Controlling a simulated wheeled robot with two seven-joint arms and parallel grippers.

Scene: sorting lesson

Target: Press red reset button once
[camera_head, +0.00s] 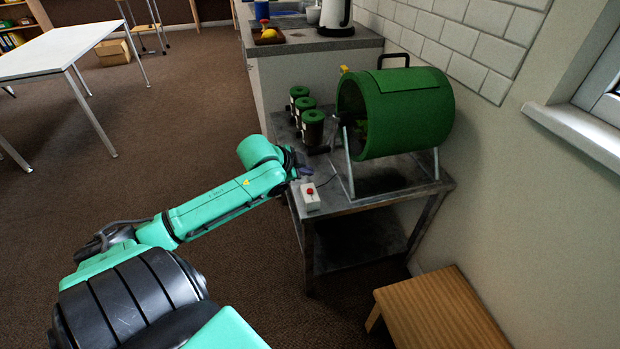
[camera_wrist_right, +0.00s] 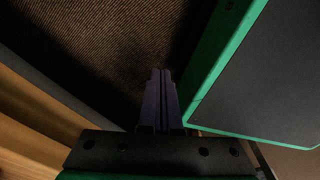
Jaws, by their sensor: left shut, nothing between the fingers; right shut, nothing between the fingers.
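The red reset button (camera_head: 310,191) sits on top of a small white box (camera_head: 310,202) at the near left edge of a dark metal table. My left gripper (camera_head: 305,172) is just behind the box in the head view, above the tabletop, shut and empty. I cannot tell its exact height over the table; it looks apart from the button. My right gripper (camera_wrist_right: 160,84) shows only in the right wrist view, shut and empty, pointing over the brown carpet.
A green drum (camera_head: 405,115) on a metal stand fills the right of the dark table (camera_head: 385,196). Several green-lidded canisters (camera_head: 312,126) stand behind the button box. A wooden stool (camera_head: 440,310) is at the front right. A white table (camera_head: 60,47) stands far left.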

